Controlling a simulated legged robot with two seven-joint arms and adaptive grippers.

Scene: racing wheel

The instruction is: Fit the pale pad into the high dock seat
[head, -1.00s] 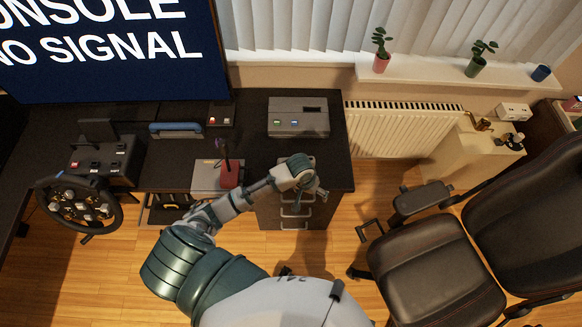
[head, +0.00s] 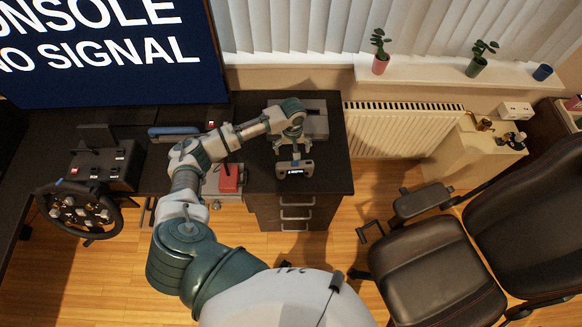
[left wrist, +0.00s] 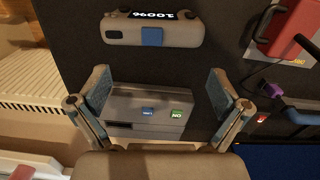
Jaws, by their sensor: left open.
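The pale pad (head: 295,169), a rounded light grey unit with a lit readout and a blue part, lies on the dark desk near its front edge. It also shows at the top of the left wrist view (left wrist: 152,30). The grey dock box (head: 318,122) stands behind it, partly hidden by my arm. In the left wrist view the dock (left wrist: 145,108) shows a dark slot and blue and green buttons. My left gripper (head: 291,146) is open and empty above the desk, between pad and dock; its fingers (left wrist: 160,88) are apart from the pad. My right gripper is not in view.
A red-topped unit (head: 230,178) stands left of the pad. A steering wheel (head: 78,210) and a blue-handled item (head: 174,131) are further left. A radiator (head: 400,130) and a black chair (head: 432,262) are on the right. The desk right of the pad is clear.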

